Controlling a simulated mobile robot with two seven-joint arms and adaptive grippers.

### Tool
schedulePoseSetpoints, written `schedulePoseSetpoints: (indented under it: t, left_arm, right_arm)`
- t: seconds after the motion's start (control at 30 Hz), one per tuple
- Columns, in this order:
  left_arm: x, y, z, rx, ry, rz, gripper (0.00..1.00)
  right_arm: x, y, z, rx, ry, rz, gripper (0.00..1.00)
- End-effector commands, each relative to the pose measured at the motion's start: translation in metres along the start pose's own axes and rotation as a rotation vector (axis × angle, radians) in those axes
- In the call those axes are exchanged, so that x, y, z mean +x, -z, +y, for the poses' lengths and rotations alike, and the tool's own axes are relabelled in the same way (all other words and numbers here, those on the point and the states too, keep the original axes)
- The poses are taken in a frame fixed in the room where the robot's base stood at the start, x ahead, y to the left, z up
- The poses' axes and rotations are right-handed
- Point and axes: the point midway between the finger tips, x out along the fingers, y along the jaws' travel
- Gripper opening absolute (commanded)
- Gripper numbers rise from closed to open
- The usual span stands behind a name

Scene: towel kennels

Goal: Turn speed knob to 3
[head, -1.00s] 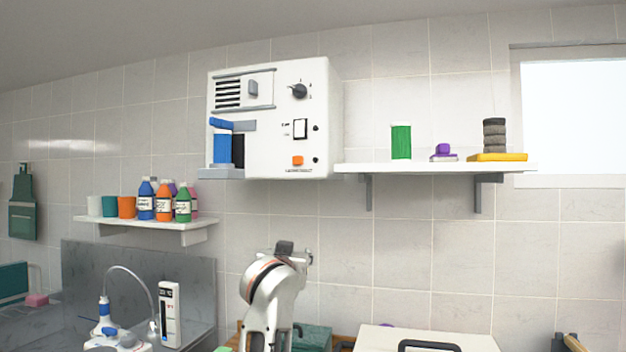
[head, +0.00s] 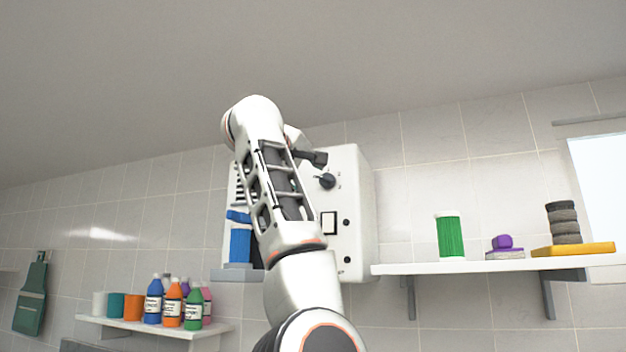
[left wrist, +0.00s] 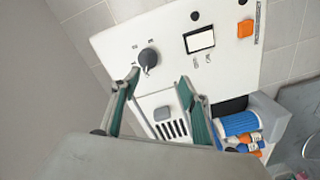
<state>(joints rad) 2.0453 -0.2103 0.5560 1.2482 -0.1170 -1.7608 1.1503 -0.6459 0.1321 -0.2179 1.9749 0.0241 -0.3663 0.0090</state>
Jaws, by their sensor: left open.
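The black speed knob (head: 327,181) is on the upper right of the white wall unit's front panel (head: 348,228). In the left wrist view the knob (left wrist: 148,58) has a pale pointer line and small marks around it, too small to read. My left gripper (left wrist: 155,80) is open and empty in front of the panel. One finger is close to the knob's lower left, the other lies to its right; I cannot tell whether either touches. In the head view the gripper (head: 318,158) is partly hidden by my arm, near the knob. My right gripper is out of view.
A blue roll (head: 240,243) sits at the unit's lower left. A shelf (head: 470,266) with small items is right of it.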

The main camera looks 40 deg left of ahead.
Motion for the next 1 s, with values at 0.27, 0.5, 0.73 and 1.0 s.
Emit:
schedulePoseSetpoints:
  t: [0.27,0.5,0.73,1.0]
  left_arm:
    - [0.005,-0.002,0.022,-0.022,-0.029,-0.027,0.45]
    - [0.042,-0.001,0.023,-0.021,-0.029,-0.026,0.45]
    - [0.065,-0.002,0.024,-0.021,-0.030,-0.025,0.45]
    - [0.068,-0.003,0.023,-0.021,-0.032,-0.024,0.45]
  right_arm:
    - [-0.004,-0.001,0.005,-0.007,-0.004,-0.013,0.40]
    - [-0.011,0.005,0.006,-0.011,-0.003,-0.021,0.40]
    - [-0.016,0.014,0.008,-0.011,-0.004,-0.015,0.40]
    - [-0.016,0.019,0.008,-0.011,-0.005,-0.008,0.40]
